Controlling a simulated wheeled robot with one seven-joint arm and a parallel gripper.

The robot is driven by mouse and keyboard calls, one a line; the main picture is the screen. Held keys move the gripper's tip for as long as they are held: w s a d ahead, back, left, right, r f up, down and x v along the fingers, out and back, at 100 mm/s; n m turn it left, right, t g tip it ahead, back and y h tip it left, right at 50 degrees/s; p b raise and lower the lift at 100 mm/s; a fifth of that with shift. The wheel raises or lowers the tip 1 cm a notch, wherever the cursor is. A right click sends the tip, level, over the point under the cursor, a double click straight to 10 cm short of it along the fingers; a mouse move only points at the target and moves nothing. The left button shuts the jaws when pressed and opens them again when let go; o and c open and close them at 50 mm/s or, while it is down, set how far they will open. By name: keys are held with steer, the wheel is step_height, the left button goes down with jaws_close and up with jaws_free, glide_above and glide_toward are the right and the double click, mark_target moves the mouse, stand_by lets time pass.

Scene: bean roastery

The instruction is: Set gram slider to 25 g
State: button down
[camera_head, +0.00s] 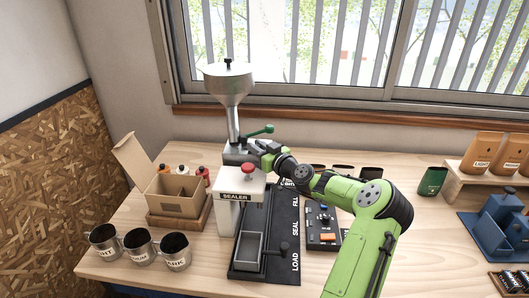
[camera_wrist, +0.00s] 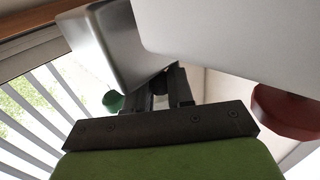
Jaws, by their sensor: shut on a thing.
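My gripper (camera_head: 262,147) reaches in beside the grey metal base of the hopper dispenser (camera_head: 228,88), below its green lever (camera_head: 257,131). In the wrist view the fingers (camera_wrist: 165,84) are close together on a small dark part at the base's edge. Most of that part is hidden between the fingers. I cannot read a gram scale or a slider setting in either view. The lever's green end (camera_wrist: 112,101) shows left of the fingers in the wrist view.
The white sealer (camera_head: 237,190) with its red knob (camera_head: 248,169) stands close in front of my gripper. A black board (camera_head: 282,215) and control panel (camera_head: 324,229) lie nearby. Several metal cups (camera_head: 174,252) and an open carton (camera_head: 176,199) stand left. A blue device (camera_head: 497,221) stands right.

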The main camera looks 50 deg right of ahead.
steer(key=shift+r, duration=0.4)
steer(key=c, duration=1)
jaws_free()
steer(key=shift+c, duration=0.2)
steer(key=shift+f, duration=0.15)
steer(key=shift+s, duration=0.1)
steer(key=s+a+b, duration=0.1)
steer(key=s, duration=1.4)
steer(key=shift+s+a+b, duration=0.25)
steer(key=shift+a+b, duration=0.1)
steer(key=shift+c, duration=0.2)
